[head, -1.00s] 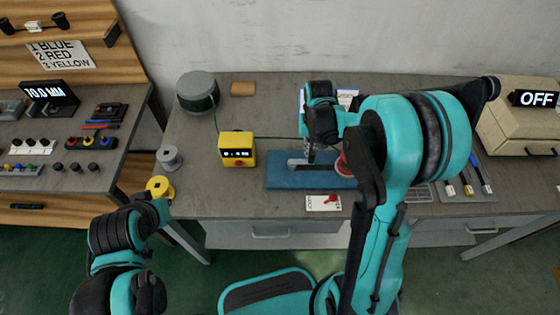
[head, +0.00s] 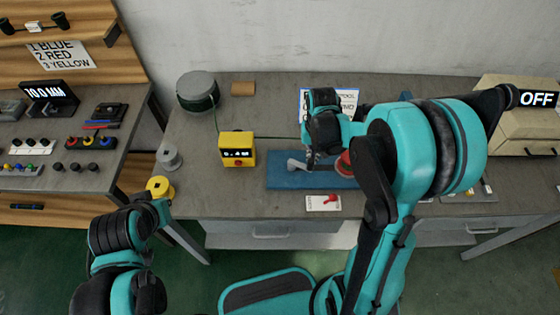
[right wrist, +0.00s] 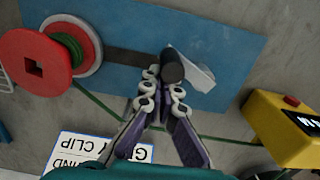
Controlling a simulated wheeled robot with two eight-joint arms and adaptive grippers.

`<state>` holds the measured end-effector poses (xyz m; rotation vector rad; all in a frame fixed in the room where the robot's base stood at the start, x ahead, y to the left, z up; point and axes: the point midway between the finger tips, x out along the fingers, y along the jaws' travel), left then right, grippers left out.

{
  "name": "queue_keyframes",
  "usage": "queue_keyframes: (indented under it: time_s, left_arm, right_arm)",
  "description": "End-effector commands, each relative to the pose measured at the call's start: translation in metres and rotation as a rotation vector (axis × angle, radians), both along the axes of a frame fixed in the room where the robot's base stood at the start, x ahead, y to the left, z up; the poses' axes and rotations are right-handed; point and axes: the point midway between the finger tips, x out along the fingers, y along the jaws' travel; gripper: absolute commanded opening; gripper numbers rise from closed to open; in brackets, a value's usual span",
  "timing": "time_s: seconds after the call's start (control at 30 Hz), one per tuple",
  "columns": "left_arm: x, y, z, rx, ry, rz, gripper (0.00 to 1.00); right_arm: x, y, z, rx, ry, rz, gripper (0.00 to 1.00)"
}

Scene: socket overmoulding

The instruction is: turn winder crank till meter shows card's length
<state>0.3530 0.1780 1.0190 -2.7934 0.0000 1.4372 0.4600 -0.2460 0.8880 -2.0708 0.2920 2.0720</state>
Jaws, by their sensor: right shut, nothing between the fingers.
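The winder is a blue plate (head: 285,180) with a red-flanged spool (right wrist: 30,66) holding green wire. A grey crank arm (head: 297,165) shows on it, and its dark knob (right wrist: 173,66) shows in the right wrist view. My right gripper (head: 311,157) is over the plate, shut and empty, with its fingertips (right wrist: 163,90) right at the knob; I cannot tell whether they touch it. The yellow meter (head: 237,149) stands left of the plate; its digits are unreadable. The white card (head: 345,97) behind is partly hidden, its length unreadable. My left arm is at lower left, its fingers indistinct.
A dark wire reel (head: 198,92) stands at the back left, with grey (head: 169,157) and yellow (head: 160,187) spools near the left edge. A white plate with a red switch (head: 323,203) lies in front. A beige machine (head: 515,125) showing OFF stands at right.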

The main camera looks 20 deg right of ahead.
Motion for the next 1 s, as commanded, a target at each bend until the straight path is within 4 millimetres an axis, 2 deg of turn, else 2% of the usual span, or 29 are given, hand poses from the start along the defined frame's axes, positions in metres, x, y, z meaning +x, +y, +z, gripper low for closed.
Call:
queue_keyframes:
  time_s: [0.4, 0.73, 1.0]
  left_arm:
    - [0.0, 0.0, 0.0, 0.0, 0.0, 0.0, 0.0]
    - [0.0, 0.0, 0.0, 0.0, 0.0, 0.0, 0.0]
    - [0.0, 0.0, 0.0, 0.0, 0.0, 0.0, 0.0]
  right_arm:
    - [-0.016, 0.009, 0.0, 0.0, 0.0, 0.001, 0.0]
    - [-0.017, 0.01, 0.0, 0.0, 0.0, 0.001, 0.0]
    - [-0.029, 0.022, 0.0, 0.0, 0.0, 0.001, 0.0]
